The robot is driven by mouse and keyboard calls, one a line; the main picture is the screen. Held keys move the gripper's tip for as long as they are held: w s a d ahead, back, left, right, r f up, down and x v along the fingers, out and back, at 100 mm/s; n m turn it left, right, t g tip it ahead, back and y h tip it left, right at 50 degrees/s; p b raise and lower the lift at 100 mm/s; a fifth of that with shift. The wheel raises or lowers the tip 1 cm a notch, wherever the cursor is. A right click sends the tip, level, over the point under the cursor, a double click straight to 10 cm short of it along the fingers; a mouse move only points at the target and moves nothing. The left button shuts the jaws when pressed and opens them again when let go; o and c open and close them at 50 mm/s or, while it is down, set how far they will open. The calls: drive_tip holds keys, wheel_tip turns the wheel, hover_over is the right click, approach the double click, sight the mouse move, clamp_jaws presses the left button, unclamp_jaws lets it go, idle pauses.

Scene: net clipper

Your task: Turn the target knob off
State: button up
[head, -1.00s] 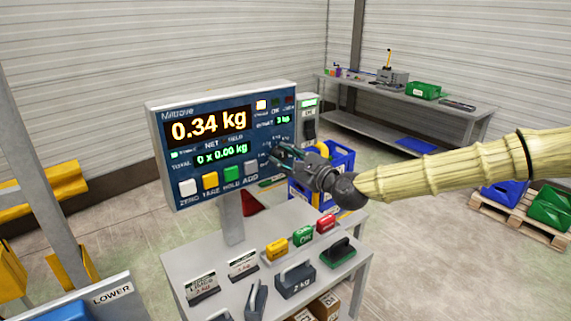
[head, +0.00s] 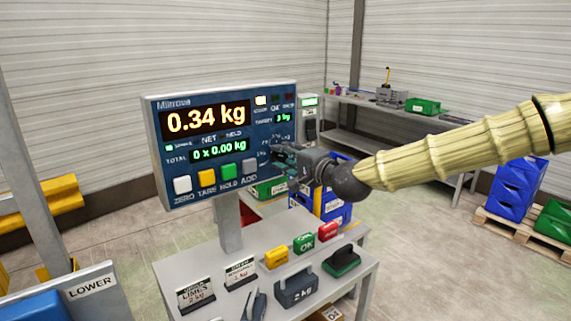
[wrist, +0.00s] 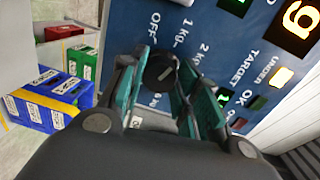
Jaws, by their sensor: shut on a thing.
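The target knob (wrist: 160,70) is a dark round knob on the blue front panel of the scale display (head: 226,135). In the wrist view, OFF, 1 kg and 2 kg labels are printed around it, with another label partly hidden. My gripper (wrist: 165,76) has its green-padded fingers on both sides of the knob and is shut on it. In the head view my gripper (head: 277,153) is at the panel's right edge and hides the knob. Which label the knob points to is hard to tell.
White, yellow, green and grey buttons line the panel's lower edge, close to my gripper. Below stands a grey table (head: 215,255) with weights and coloured blocks. Blue and green crates (wrist: 50,95) stand behind the panel. A workbench (head: 400,108) is farther back.

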drive_tip(key=n+b, duration=0.3)
drive_tip(key=n, duration=0.2)
drive_tip(key=n+h+b, duration=0.1)
drive_tip(key=n+b, duration=0.1)
drive_tip(key=n, duration=0.2)
drive_tip(key=shift+n+t, duration=0.3)
drive_tip(key=shift+n, duration=0.3)
drive_tip(key=o, duration=1.1)
drive_tip(key=shift+c, duration=0.2)
drive_tip(key=f+v, duration=0.1)
drive_tip(key=v, duration=1.1)
drive_tip(key=shift+r, duration=0.5)
